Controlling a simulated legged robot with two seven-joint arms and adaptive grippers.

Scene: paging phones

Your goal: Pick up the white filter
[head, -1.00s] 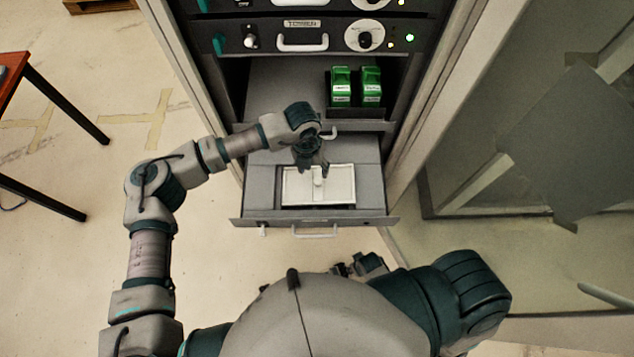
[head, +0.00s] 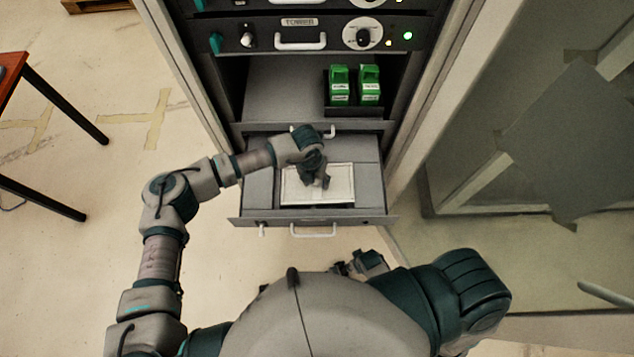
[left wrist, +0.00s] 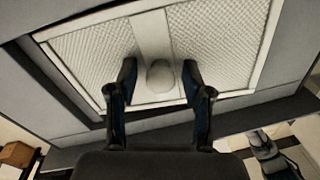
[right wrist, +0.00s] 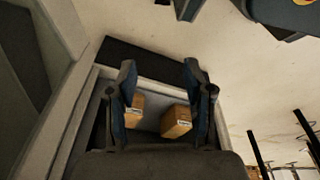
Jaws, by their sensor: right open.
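The white filter (head: 341,190) lies flat in the open drawer (head: 261,197) of the rack. In the left wrist view the filter (left wrist: 215,45) shows two mesh panels, a centre bar and a round knob (left wrist: 160,77) near its front edge. My left gripper (head: 318,183) is over the filter and hides part of it. In the left wrist view its fingers (left wrist: 159,68) are apart, one on each side of the knob, with gaps visible. My right gripper (head: 362,263) is low in front of my body, away from the drawer. In the right wrist view it is open and empty (right wrist: 160,68).
Green boxes (head: 340,86) stand on the shelf above the drawer. The drawer's front handle (head: 313,233) faces me. An orange table (head: 14,64) stands at the left. Cardboard boxes (right wrist: 177,121) show between the right fingers, farther off.

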